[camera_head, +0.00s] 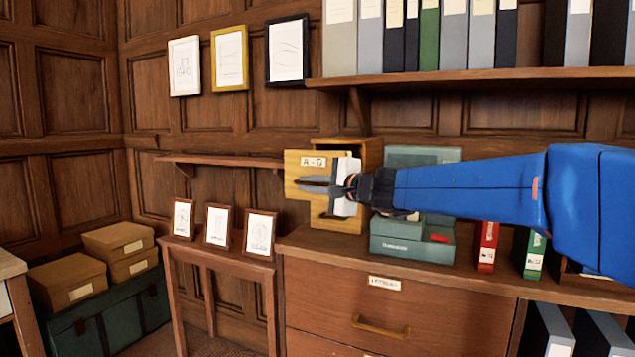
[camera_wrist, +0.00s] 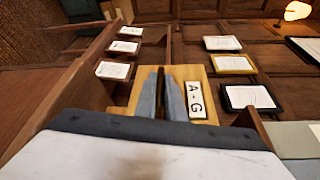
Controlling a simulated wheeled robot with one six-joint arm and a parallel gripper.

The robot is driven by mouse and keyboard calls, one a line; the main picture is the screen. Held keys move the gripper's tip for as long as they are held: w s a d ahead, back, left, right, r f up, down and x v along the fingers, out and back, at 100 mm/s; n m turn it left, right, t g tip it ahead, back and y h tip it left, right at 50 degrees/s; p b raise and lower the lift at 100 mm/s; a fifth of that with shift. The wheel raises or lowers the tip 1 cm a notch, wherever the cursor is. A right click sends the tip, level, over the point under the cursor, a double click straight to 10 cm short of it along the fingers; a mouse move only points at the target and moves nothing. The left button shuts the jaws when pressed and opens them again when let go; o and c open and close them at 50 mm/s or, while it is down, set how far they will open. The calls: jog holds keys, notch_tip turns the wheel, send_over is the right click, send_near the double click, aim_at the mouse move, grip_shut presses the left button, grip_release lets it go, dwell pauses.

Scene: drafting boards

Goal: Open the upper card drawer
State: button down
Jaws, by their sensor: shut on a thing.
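The small wooden card cabinet (camera_head: 368,152) stands on top of the wooden sideboard. Its upper card drawer (camera_head: 293,164) has a light front with an "A-G" label, and this front juts out to the left of the cabinet body, so the drawer looks partly drawn out. In the wrist view the drawer front (camera_wrist: 213,115) lies straight ahead, its label right of the fingers. My gripper (camera_head: 312,184) reaches in from the right and is shut at the drawer front, on its handle. The cabinet's lower front is partly covered by my gripper.
A teal box (camera_head: 400,245) stands close right of the cabinet, with red (camera_head: 488,247) and green (camera_head: 535,255) binders beyond. A binder shelf (camera_head: 480,82) runs above. Small framed cards (camera_head: 259,235) stand on a low side table at left.

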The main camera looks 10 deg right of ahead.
jog(key=shift+s+a+f, duration=0.1)
jog(key=shift+s+a, duration=0.6)
jog(key=shift+s, duration=0.35)
jog(key=shift+s+a, duration=0.7)
jog(key=shift+s, duration=0.3)
jog(key=c, duration=1.8)
grip_release()
jog(key=shift+c, duration=0.2)
jog(key=v, duration=1.7)
jog(key=shift+s, duration=0.2)
